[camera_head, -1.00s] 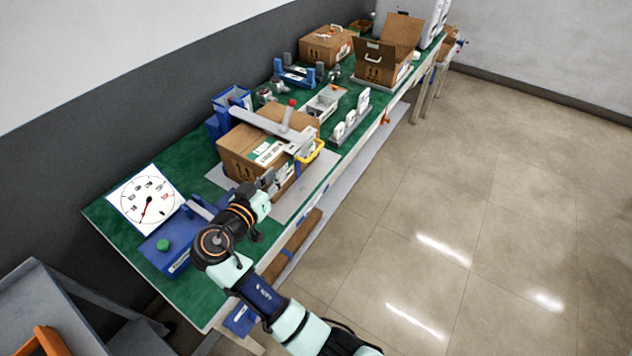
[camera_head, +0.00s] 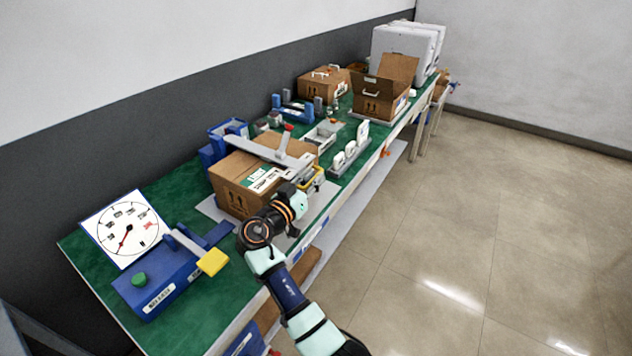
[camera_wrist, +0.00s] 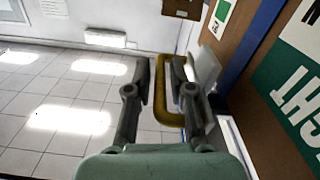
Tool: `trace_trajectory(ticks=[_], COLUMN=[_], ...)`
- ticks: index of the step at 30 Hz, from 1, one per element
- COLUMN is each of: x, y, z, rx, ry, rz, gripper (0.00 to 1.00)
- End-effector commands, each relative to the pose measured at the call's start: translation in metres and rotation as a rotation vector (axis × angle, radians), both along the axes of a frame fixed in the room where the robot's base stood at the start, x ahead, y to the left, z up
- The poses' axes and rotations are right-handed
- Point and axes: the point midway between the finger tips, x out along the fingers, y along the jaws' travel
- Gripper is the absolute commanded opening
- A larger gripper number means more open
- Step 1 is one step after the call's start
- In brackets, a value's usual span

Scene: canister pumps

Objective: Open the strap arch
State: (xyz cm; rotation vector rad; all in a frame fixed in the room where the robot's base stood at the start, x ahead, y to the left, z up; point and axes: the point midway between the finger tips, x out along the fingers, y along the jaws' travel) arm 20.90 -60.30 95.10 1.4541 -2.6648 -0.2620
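The strap arch (camera_head: 258,150) is a pale grey beam lying across the top of a closed cardboard box (camera_head: 228,188), with a red-tipped upright lever on it. Its yellow loop handle (camera_head: 317,184) hangs at the front right side of the box. In the wrist view the yellow handle (camera_wrist: 160,95) stands upright in front of my gripper (camera_wrist: 160,88). My two fingers are apart. One bar of the handle shows in the gap, and the right finger covers part of the loop. I cannot tell whether they touch.
A blue device (camera_head: 160,285) with a green button and yellow-ended lever stands at the near left, by a dial board (camera_head: 123,229). White parts in a rack (camera_head: 350,150) stand right of the box. An open carton (camera_head: 380,98) is farther back. The floor at right is clear.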

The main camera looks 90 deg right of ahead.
Motion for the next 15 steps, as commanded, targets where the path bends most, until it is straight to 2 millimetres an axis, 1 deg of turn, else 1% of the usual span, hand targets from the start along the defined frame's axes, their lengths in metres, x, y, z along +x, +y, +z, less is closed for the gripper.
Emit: trace_trajectory(ticks=[1,4,12,13,15], x=[-0.0038,-0.0073,-0.0084,-0.0084,-0.0084], y=[-0.0055,-0.0118,-0.0136,-0.0135,-0.0135], z=[-0.0012,-0.0009,0.0003,0.0003,0.0003], rx=[0.0,0.001,0.0,0.0,0.0], ry=[-0.001,-0.001,0.0,0.0,0.0], rz=[-0.002,0.001,0.001,0.001,0.001], gripper=[0.22,0.22,0.22,0.18,0.07])
